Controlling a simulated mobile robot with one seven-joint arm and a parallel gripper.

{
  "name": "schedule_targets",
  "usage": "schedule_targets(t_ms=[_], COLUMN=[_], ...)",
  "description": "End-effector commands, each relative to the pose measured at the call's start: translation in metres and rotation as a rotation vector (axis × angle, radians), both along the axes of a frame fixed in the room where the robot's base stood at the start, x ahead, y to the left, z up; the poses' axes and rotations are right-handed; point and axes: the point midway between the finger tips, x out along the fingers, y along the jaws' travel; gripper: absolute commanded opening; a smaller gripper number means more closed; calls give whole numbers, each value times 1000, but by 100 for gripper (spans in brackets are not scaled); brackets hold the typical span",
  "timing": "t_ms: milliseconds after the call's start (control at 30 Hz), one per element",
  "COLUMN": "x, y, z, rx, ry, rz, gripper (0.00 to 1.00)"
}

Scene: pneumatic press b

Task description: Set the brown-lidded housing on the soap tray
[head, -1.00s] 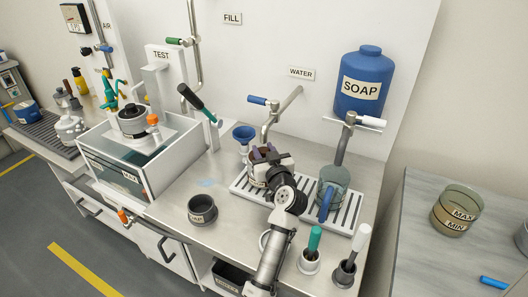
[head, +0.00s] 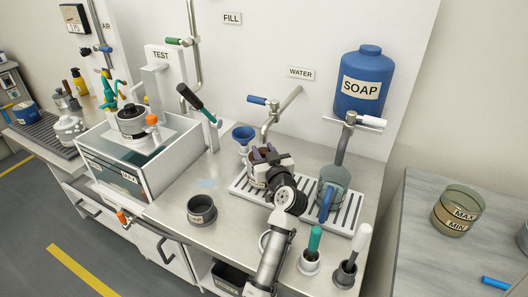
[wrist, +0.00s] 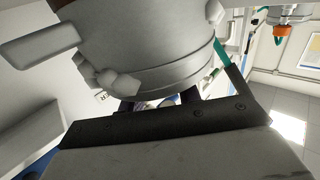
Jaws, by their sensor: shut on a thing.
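My gripper (head: 266,155) is shut on the brown-lidded housing (head: 256,178) at the left part of the slatted tray (head: 239,187) under the soap tap. In the head view my wrist and gripper hide much of the housing, and only its left side and a bit of brown show. I cannot tell whether its base touches the tray. In the wrist view the housing (wrist: 145,50) is a large pale grey round body with lugs, close above the dark gripper edge; its lid is not clear there.
A clear jug with a blue handle (head: 334,180) stands on the tray's right part. A blue funnel (head: 243,134) is behind left, and the water tap (head: 270,118) is behind. A dark cup (head: 201,209) stands front left. Green-handled (head: 315,238) and white-handled (head: 361,238) tools stand in front right.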

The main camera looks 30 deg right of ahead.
Motion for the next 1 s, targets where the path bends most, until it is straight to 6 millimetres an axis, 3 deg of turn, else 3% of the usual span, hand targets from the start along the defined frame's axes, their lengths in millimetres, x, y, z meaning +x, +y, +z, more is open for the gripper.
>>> schedule_targets(t_ms=[233, 267, 433, 1000], x=[0, 0, 0, 1], y=[0, 0, 0, 2], z=[-3, -3, -3, -5], rx=[-2, -2, 0, 0], ry=[-5, -5, -3, 1], rz=[-1, -1, 0, 0], gripper=[0, 34, 57, 59])
